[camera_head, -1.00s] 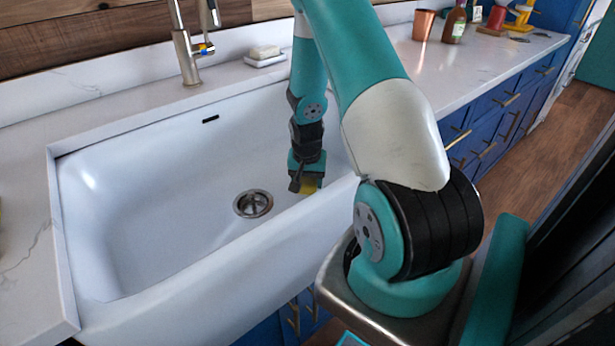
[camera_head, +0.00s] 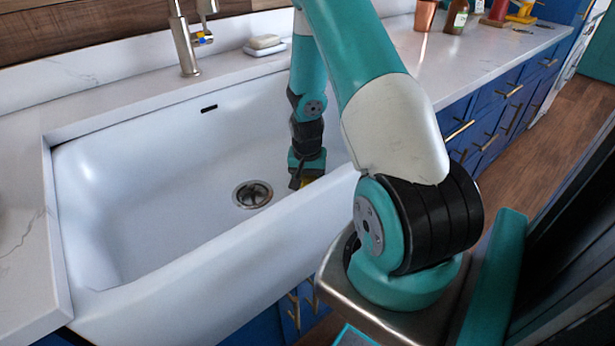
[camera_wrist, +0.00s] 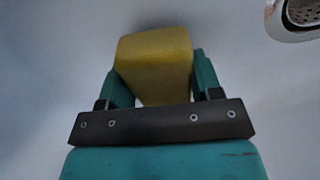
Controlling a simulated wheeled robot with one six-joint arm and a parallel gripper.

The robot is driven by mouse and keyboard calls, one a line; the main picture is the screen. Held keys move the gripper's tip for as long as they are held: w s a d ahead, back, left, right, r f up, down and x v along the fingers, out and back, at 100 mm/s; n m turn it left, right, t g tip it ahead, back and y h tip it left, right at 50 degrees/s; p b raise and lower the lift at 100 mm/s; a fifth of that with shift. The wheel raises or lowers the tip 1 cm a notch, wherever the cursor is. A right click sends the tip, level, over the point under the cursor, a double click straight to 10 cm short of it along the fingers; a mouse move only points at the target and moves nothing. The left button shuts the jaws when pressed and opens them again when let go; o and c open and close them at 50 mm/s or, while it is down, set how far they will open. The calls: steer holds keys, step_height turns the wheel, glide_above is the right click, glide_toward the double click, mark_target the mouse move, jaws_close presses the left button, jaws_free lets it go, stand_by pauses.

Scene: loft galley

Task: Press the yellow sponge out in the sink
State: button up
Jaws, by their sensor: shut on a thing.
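The yellow sponge (camera_wrist: 155,60) is between the two teal fingers of my gripper (camera_wrist: 153,80) in the wrist view, and its far end sticks out past the fingertips. My gripper is shut on it, low inside the white sink (camera_head: 130,215), near the sink's right end. In the head view only a small yellow bit of the sponge (camera_head: 306,182) shows below my gripper (camera_head: 304,181). Whether the sponge touches the sink floor I cannot tell. The drain (camera_head: 252,194) lies a little left of my gripper, and its edge shows in the wrist view (camera_wrist: 301,14).
The faucet (camera_head: 184,40) stands behind the sink. A soap bar (camera_head: 264,42) on a white dish is on the counter behind. A copper cup (camera_head: 425,15) and a bottle (camera_head: 456,18) stand on the right counter (camera_head: 440,65). The sink's left part is empty.

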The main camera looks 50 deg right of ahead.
steer(key=shift+f+b, duration=0.4)
steer(key=shift+f, duration=0.25)
stand_by(0.3)
steer(key=shift+s+a+f, duration=0.1)
steer(key=shift+s+f, duration=0.05)
steer(key=shift+f, duration=0.05)
stand_by(1.7)
steer(key=shift+r, duration=0.15)
step_height(320, 180, up, 10)
steer(key=p, duration=0.8)
steer(key=shift+r, duration=0.1)
steer(key=shift+f, duration=0.2)
stand_by(0.3)
steer(key=shift+f+b, duration=3)
steer(key=shift+f, duration=1.25)
steer(key=shift+f+b, duration=0.4)
steer(key=shift+f, duration=0.25)
